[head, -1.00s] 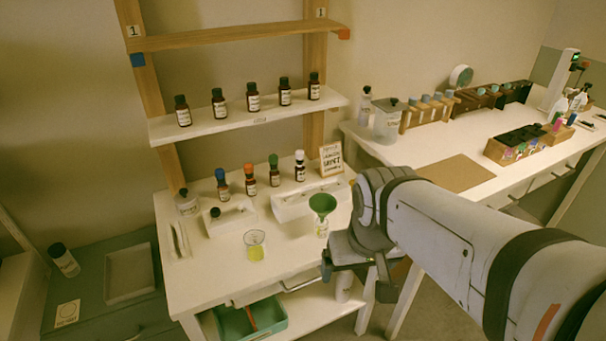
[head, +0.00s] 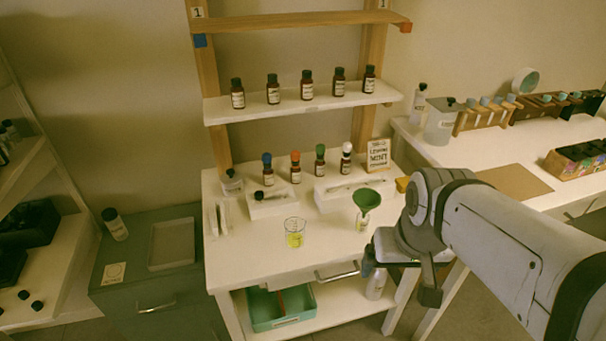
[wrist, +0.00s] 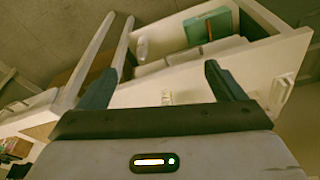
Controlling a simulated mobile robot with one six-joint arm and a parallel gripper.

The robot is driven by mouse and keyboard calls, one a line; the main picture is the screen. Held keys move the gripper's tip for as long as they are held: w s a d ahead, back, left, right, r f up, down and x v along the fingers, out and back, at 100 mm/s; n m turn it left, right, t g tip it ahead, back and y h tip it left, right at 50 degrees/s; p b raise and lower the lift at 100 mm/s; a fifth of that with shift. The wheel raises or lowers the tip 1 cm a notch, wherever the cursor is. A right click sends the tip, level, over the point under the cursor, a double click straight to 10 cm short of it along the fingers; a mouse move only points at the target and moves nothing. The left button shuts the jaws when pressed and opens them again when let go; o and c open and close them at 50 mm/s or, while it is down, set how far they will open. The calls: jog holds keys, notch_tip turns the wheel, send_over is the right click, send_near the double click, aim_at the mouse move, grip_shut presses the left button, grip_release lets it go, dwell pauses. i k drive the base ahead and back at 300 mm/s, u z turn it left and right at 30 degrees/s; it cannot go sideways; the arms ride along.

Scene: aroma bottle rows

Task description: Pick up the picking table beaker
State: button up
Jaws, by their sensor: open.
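The beaker (head: 295,233) is clear glass with yellow liquid in its lower part. It stands upright on the white table (head: 250,262), near the middle of its top, in the head view. My gripper (head: 402,282) is to the right of the beaker, by the table's front right corner, with nothing in it. In the wrist view my gripper (wrist: 170,85) has its two fingers spread wide apart. The beaker cannot be made out in the wrist view.
A green funnel (head: 367,199) on a small bottle stands between the beaker and my arm. Several capped bottles (head: 295,170) stand behind the beaker, with a white holder (head: 340,192). A shelf of dark bottles (head: 300,108) is above. A teal bin (head: 280,310) sits below.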

aim_at(294, 226)
jog(key=z, duration=1)
jog(key=k, duration=1.35)
jog(key=u, duration=0.95)
jog(key=i, duration=1)
jog(key=u, duration=0.05)
